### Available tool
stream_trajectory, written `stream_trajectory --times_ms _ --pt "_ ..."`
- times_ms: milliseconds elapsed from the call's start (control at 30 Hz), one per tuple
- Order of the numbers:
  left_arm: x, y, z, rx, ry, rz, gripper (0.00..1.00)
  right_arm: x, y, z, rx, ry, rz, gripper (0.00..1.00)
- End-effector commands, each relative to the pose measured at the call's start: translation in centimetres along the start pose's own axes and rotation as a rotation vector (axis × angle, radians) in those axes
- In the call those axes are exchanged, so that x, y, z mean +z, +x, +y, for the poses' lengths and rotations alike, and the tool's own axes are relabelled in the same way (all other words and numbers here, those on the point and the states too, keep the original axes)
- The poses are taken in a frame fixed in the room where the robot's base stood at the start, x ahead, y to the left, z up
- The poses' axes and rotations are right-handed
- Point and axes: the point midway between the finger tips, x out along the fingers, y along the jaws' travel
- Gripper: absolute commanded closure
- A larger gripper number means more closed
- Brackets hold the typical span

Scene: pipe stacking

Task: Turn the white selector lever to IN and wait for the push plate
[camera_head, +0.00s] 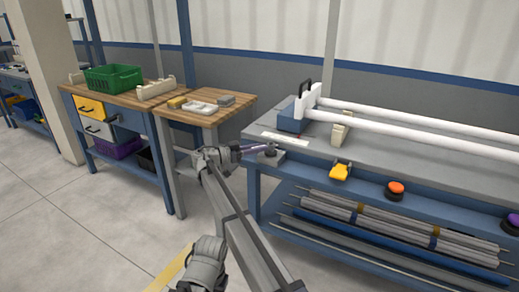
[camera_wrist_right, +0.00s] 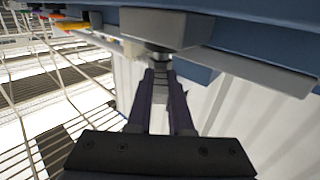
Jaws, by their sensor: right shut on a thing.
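My right gripper (camera_head: 262,148) reaches the near left corner of the grey bench, its dark fingers level beside a dark round knob (camera_head: 270,152). In the right wrist view the fingers (camera_wrist_right: 160,76) are shut on a small pale grey piece (camera_wrist_right: 160,95), which appears to be the selector lever, under a dark round hub (camera_wrist_right: 160,56). Most of the lever is hidden by the fingers, so its setting cannot be read. An upright white plate with a black handle (camera_head: 306,95) stands by a blue block (camera_head: 293,114) at the pipes' left end.
Two white pipes (camera_head: 420,120) lie along the grey bench (camera_head: 365,150). A yellow part (camera_head: 340,172), an orange button (camera_head: 395,187) and a purple button (camera_head: 513,220) are on the front edge. Metal bars (camera_head: 400,225) fill the shelf below. A wooden table (camera_head: 212,112) stands left.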

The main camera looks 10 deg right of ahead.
Motion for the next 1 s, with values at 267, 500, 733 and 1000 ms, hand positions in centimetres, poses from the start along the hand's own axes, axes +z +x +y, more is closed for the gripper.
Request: stream_trajectory --times_ms 267,500,733,1000 --pt "0.0 0.0 0.0 0.0 0.0 0.0 0.51 0.0 0.06 -0.04 0.024 0.0 0.0 1.0" --pt "0.0 0.0 0.0 0.0 0.0 0.0 0.51 -0.01 0.09 -0.04 0.024 0.0 0.0 1.0" --pt "0.0 0.0 0.0 0.0 0.0 0.0 0.51 -0.01 0.08 -0.05 0.023 0.0 0.0 0.6" --pt "0.0 0.0 0.0 0.0 0.0 0.0 0.51 0.0 0.05 -0.05 0.022 0.0 0.0 0.51"
